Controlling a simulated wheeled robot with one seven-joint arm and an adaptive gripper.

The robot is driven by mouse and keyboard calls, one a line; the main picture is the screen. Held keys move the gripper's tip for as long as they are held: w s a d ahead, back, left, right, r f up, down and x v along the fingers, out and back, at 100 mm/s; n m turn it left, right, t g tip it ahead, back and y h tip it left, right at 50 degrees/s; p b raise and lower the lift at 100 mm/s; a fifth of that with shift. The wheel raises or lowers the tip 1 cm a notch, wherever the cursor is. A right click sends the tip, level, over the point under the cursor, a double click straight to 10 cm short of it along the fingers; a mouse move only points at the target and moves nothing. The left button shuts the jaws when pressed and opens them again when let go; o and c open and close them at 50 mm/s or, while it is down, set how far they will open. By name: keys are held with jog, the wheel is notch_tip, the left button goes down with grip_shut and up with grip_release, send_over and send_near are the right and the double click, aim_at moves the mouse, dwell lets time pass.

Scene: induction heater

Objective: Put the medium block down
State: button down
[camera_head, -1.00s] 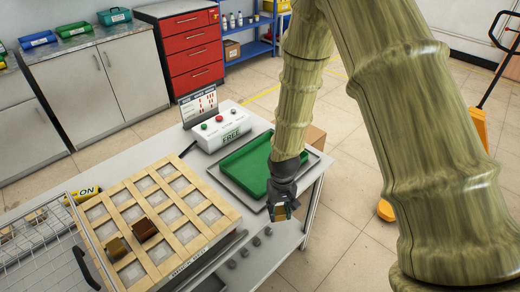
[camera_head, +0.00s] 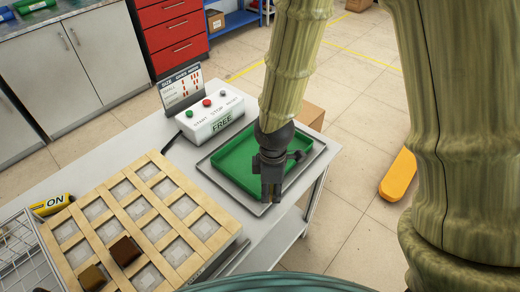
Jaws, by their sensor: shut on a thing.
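My gripper (camera_head: 271,190) hangs pointing down at the front edge of the green tray (camera_head: 232,162), in front of part of it. Its dark fingers are shut on the medium block, which they and the viewing angle hide. I cannot tell whether the block touches the tray.
A white control box (camera_head: 212,118) marked FREE, with coloured buttons, stands behind the tray, beside a sign (camera_head: 181,88). The green tray's visible floor is bare.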

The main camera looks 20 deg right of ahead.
jog(key=shift+w+a+r+n, duration=0.1)
jog(key=shift+w+r+n, duration=0.15)
jog(key=shift+n, duration=0.25)
jog(key=p, duration=0.4)
send_near(250, 158)
jog(key=s, duration=0.1)
jog(key=s+f, duration=0.2)
jog(key=shift+s+a+f, duration=0.1)
jog(key=shift+s+a, duration=0.2)
jog(key=shift+f+p, duration=0.55)
jog(key=shift+f, duration=1.25)
jog(key=c, duration=1)
grip_release()
jog(key=shift+f, duration=0.1)
jog(key=shift+o, duration=0.2)
notch_tip(250, 158, up, 12)
jog(key=b, duration=0.2)
jog(key=shift+b, duration=0.3)
